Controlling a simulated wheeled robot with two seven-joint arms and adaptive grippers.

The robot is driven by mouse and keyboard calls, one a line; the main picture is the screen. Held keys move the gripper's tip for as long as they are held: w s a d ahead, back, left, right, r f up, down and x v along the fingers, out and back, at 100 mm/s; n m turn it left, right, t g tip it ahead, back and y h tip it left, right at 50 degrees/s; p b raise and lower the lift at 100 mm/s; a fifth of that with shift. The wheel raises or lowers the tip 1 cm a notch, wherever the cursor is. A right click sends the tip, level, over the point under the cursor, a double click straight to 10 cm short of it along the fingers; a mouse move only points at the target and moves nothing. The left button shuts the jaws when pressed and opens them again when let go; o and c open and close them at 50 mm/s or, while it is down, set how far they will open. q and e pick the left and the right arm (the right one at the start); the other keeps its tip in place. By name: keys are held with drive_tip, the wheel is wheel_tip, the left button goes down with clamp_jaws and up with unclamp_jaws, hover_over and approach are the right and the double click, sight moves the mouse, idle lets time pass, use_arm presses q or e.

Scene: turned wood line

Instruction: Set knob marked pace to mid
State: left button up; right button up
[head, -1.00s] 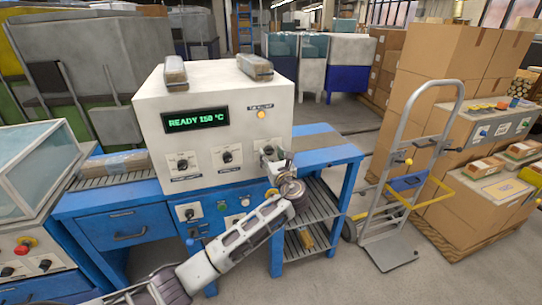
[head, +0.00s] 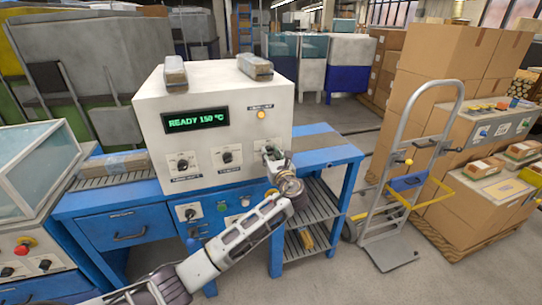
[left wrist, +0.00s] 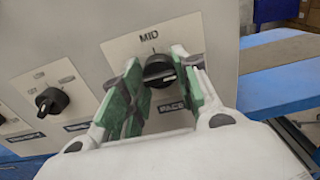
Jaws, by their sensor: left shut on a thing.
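The black pace knob (left wrist: 158,70) is on a pale plate with MID (left wrist: 148,36) printed above it and a dark PACE label below it. A white pointer mark shows on its right side, pointing right in the left wrist view; its exact setting is hard to read. My left gripper (head: 271,156) is at the right end of the machine's front. In the left wrist view its green-padded fingers are on either side of the knob, closed on it. In the head view the gripper hides most of this knob. My right gripper is not in view.
The white machine (head: 215,90) has a display (head: 195,120) reading READY 150 °C. Two other knobs, left (head: 183,164) and middle (head: 227,157), sit beside the pace knob. Another knob (head: 190,213) is on the blue front below. A hand truck (head: 400,190) stands to the right.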

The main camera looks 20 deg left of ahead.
use_arm(q)
drive_tip(key=shift+n, duration=0.5)
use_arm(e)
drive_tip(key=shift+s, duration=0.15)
use_arm(q)
drive_tip(key=shift+n, duration=3.4)
drive_tip(key=shift+d+n+b, duration=0.1)
drive_tip(key=shift+n+b, duration=2.6)
drive_tip(key=shift+n, duration=2.4)
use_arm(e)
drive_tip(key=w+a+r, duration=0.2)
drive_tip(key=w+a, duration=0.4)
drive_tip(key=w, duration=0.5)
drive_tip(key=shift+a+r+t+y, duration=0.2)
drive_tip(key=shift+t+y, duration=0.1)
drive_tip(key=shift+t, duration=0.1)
